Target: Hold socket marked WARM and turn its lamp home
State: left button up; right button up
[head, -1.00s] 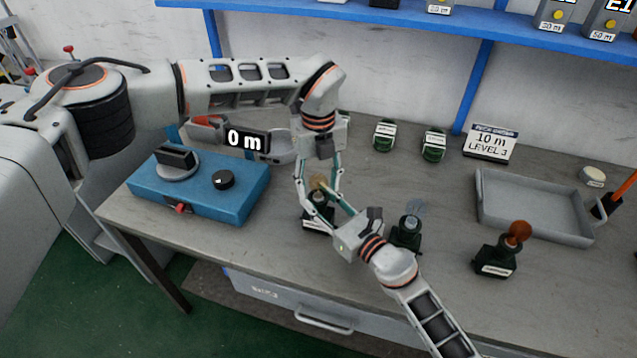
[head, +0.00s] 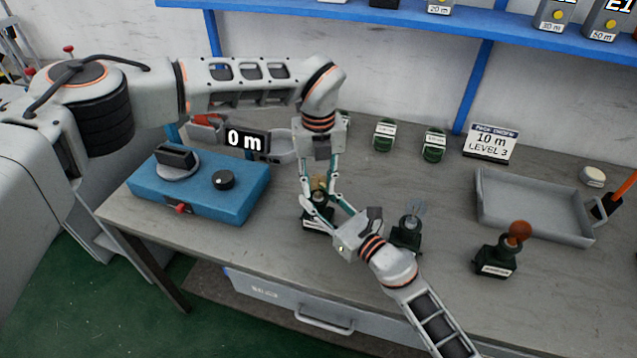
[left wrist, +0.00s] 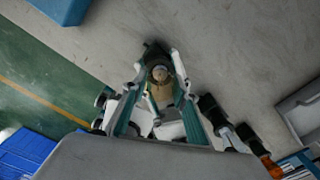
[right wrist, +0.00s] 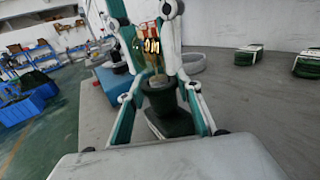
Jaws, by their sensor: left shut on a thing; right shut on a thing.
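A dark socket (head: 316,215) stands upright on the bench with an amber lamp (head: 319,184) on top. Its label is too small to read in the head view. My left gripper (head: 319,188) reaches down from above and is shut on the lamp. The lamp's round top shows between its fingers in the left wrist view (left wrist: 160,74). My right gripper (head: 327,203) comes from the front right and is shut on the socket. In the right wrist view the dark socket (right wrist: 160,95) sits between the fingers, and the lamp's glass (right wrist: 150,48) shows bright filaments above it.
A socket with a clear bluish lamp (head: 408,228) stands close to my right wrist. A socket with an orange-red lamp (head: 497,256) is farther right. A blue box (head: 200,190) is at left, a grey tray (head: 540,222) at right. Green-and-white items (head: 384,134) stand behind.

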aim_at(318, 177)
pick_arm(q)
jog(key=m, duration=1)
pick_arm(e)
jog(key=shift+f, duration=0.15)
pick_arm(q)
jog(key=shift+r+m, duration=0.1)
jog(key=shift+m, duration=1.1)
pick_arm(e)
jog(key=shift+d+f, duration=0.1)
pick_arm(q)
jog(key=o, duration=0.9)
jog(key=shift+o, duration=1.3)
notch_tip(318, 177, up, 12)
pick_arm(e)
jog(key=shift+r, duration=0.25)
